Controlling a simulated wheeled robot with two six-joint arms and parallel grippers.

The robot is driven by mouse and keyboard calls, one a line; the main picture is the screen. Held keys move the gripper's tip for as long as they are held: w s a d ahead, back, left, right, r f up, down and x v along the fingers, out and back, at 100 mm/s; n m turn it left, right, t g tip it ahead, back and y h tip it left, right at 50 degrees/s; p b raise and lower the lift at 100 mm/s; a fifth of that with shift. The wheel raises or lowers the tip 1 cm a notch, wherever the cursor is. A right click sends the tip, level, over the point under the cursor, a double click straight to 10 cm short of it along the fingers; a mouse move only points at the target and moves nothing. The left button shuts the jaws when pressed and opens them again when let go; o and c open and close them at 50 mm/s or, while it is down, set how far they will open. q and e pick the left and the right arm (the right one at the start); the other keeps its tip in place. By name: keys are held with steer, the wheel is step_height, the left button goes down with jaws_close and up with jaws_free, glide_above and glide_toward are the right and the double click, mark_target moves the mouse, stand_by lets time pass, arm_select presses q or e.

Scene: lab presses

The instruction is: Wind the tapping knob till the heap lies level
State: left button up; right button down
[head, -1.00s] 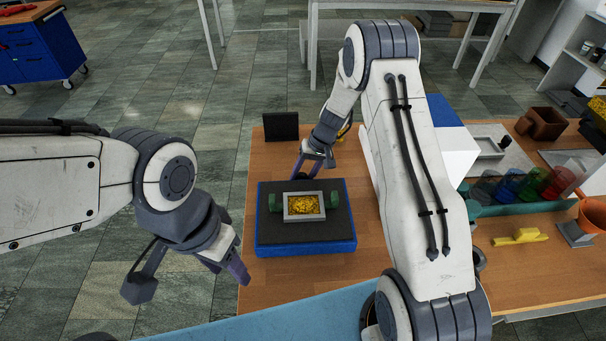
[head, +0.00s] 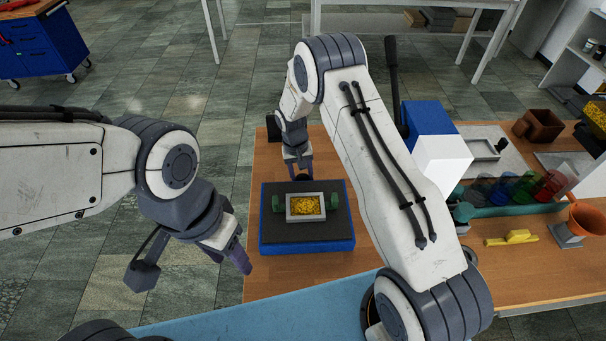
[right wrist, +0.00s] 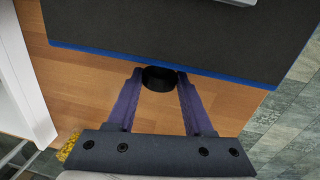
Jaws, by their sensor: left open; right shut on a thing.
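A tapping device with a blue base (head: 306,248) and a dark grey top stands on the wooden table. How level the heap lies is too small to tell. My right gripper (head: 298,174) is at the far edge of the device. In the right wrist view its purple fingers are shut on the black round knob (right wrist: 158,78) beside the blue edge. The head view does not show the knob clearly. My left gripper (head: 240,262) is open and empty, left of the device's near corner.
A blue and white press (head: 437,145) with a black lever (head: 392,75) stands to the right. Coloured cups (head: 528,186), an orange funnel (head: 587,215) and a yellow object (head: 512,238) lie further right. Bare table (head: 320,272) shows in front of the device.

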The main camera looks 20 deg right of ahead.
steer(key=shift+w+a+h+b, duration=0.1)
steer(key=shift+a+h+b, duration=0.05)
steer(key=shift+h+b, duration=0.55)
steer(key=shift+r, duration=0.1)
steer(key=c, duration=0.6)
jaws_free()
steer(key=b+v, duration=0.2)
steer(key=v, duration=0.8)
steer(key=shift+a+r+b, duration=0.2)
steer(key=shift+b, duration=0.2)
steer(key=shift+w, duration=0.1)
